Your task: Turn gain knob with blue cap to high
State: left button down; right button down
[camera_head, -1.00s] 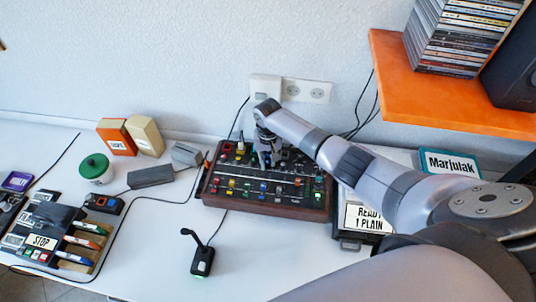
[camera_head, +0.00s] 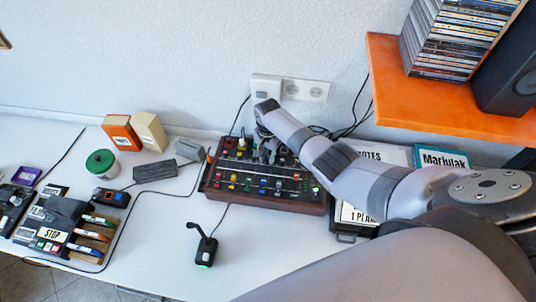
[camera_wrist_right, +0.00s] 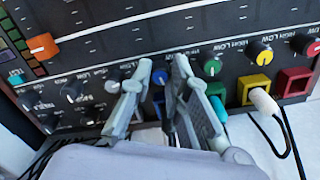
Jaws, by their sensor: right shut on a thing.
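The mixer (camera_head: 262,203) is a black panel with coloured knobs and a brown front edge, flat on the white desk. My right gripper (camera_head: 268,153) is over its back half in the head view. In the right wrist view, the gripper's grey fingers (camera_wrist_right: 161,68) are on either side of a blue knob (camera_wrist_right: 159,77) and shut on it. The fingers hide part of this knob and its scale, so I cannot tell its setting. A green knob (camera_wrist_right: 212,67) and a yellow knob (camera_wrist_right: 261,53) sit to the right in the same row. My left gripper is out of view.
Coloured sockets, one with a white plug (camera_wrist_right: 262,101) and black cable, lie close to the fingers. A small black device (camera_head: 202,248) stands in front of the mixer. An orange shelf (camera_head: 450,105) overhangs at the right. The desk's front middle is mostly clear.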

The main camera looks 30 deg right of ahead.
aim_at(268, 158)
jog(key=shift+w+r, duration=0.1)
dwell(0.3)
jog(key=c, duration=1.8)
grip_release()
notch_tip(268, 158, up, 12)
